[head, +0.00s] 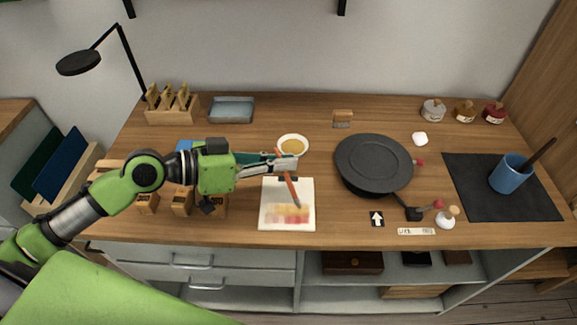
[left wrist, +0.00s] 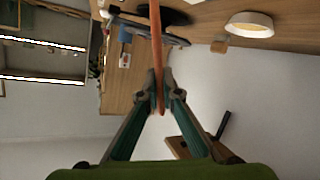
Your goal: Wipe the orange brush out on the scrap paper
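The orange brush (head: 289,185) is held by my left gripper (head: 287,162), whose fingers close around its shaft. It slants down, with its lower end over the scrap paper (head: 270,195); I cannot tell whether the tip touches. The paper is a white sheet on the bench, with red, pink and yellow smears on its lower half. In the left wrist view the brush (left wrist: 156,45) passes between the closed fingertips (left wrist: 160,92). My right gripper is not in view.
A white bowl with amber contents (head: 293,146) stands just behind the gripper. A dark round turntable-like disc (head: 373,163) is right of the paper. A blue cup (head: 508,174) stands on a dark mat (head: 470,195) at far right. Wooden blocks (head: 182,203) lie left, partly behind my arm.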

